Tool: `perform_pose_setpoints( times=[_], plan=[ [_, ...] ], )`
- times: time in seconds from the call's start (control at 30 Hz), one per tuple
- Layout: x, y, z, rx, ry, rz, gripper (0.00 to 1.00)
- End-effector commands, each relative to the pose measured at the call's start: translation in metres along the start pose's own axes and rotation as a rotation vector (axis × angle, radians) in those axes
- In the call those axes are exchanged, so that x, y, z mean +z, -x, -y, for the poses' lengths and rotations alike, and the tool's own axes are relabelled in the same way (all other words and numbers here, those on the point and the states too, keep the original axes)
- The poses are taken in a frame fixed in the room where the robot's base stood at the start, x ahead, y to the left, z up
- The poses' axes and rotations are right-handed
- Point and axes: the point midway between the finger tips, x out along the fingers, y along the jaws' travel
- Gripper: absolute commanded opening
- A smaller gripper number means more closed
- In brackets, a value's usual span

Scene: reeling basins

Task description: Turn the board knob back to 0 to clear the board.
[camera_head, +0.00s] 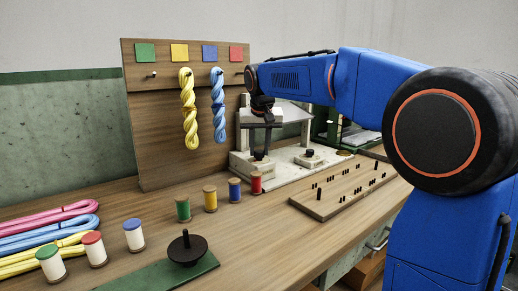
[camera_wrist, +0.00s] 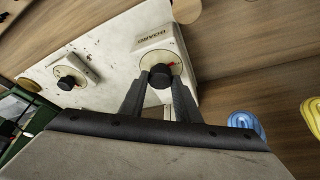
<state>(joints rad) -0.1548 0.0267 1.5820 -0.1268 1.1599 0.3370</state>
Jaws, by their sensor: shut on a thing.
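The board knob (camera_wrist: 160,74) is a black knob on a pale round dial with a red mark, on a whitish block labelled BOARD (camera_wrist: 150,39) in the wrist view. My gripper (camera_wrist: 160,86) has one finger on either side of the knob and is shut on it. In the head view my gripper (camera_head: 261,140) points down onto the block at the back of the bench, and the knob is mostly hidden by the fingers. The number at the red mark is too small to read.
A second black knob (camera_head: 309,153) stands on the same pale plate. A wooden peg board (camera_head: 345,190) lies to its right. Several thread spools, including a red one (camera_head: 256,182), stand in front. Yellow (camera_head: 188,110) and blue (camera_head: 218,105) skeins hang on the upright panel at left.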

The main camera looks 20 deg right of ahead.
Motion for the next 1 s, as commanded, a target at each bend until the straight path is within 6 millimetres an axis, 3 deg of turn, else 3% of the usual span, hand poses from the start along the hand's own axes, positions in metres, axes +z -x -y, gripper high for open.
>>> perform_pose_setpoints(
  times=[1.0],
  plan=[
    [-0.0041, -0.0016, -0.0072, -0.368, 0.885, 0.000, 0.07]
  ],
)
